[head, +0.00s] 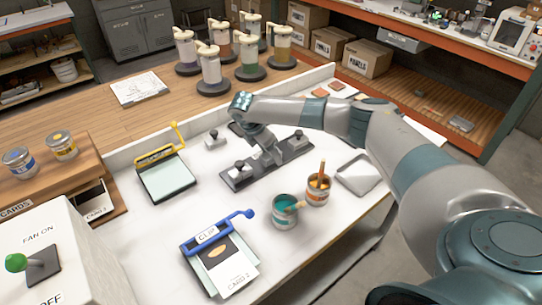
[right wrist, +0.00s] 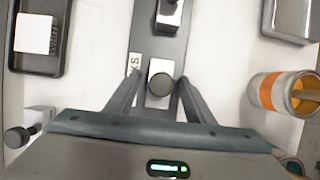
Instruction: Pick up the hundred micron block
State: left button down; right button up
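A long dark rack (head: 235,180) lies on the white table and holds metal blocks with round black knobs. One block (head: 240,170) is at its left end and another (head: 298,141) at its right end. My right gripper (head: 268,154) is over the middle of the rack. In the right wrist view its open fingers (right wrist: 160,84) stand either side of a round knob (right wrist: 160,68), with a gap visible at the left. No micron marking is readable, so I cannot tell which block is the hundred. My left gripper is out of view.
A loose knobbed block (head: 215,139) stands behind the rack. A teal paint can (head: 285,213) and an orange-labelled can (head: 318,190) stand in front, beside a grey tray (head: 359,174). A blue-handled clipboard (head: 218,262) and a yellow-framed board (head: 165,177) lie left.

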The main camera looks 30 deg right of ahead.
grip_shut()
jog(key=shift+r, duration=0.2)
jog(key=shift+w+r+b, duration=0.1)
jog(key=shift+r+b, duration=0.4)
jog(key=shift+r, duration=0.1)
notch_tip(320, 180, up, 2)
jog(key=shift+r+b, duration=0.15)
jog(key=shift+b, duration=0.5)
jog(key=s+d+r+b, duration=0.3)
jog(key=s+d+r, duration=0.2)
jog(key=s, duration=0.5)
notch_tip(320, 180, up, 2)
jog(key=shift+s+d+r, duration=0.1)
jog(key=shift+s+d, duration=0.1)
jog(key=shift+d, duration=0.15)
